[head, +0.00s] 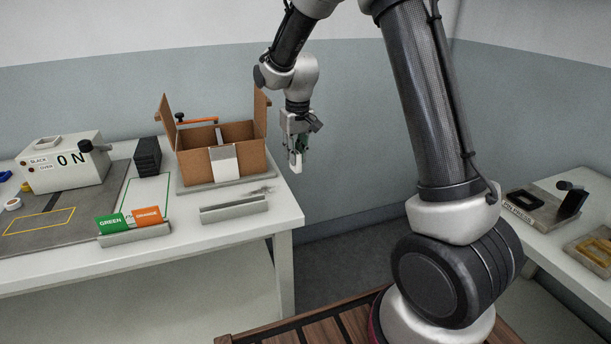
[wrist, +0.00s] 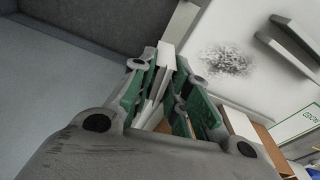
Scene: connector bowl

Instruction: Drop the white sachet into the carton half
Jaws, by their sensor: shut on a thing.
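My gripper (head: 297,158) hangs in the air just right of the bench's right end, pointing down. It is shut on the white sachet (head: 295,165). In the wrist view the sachet (wrist: 164,62) shows as a thin white piece between the green finger pads (wrist: 165,85). The open brown carton (head: 195,168) stands to the left of my gripper, with flaps up at both sides and a white panel (head: 224,165) on its front. A wall seems to divide it into a left and a right half; its floor is hidden.
An orange-handled tool (head: 197,121) shows at the carton's back. In front are a grey rail (head: 234,209) and a dark speckled patch (wrist: 226,61). Green and orange cards (head: 132,219), a black stack (head: 147,156) and a labelled machine (head: 65,163) stand left.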

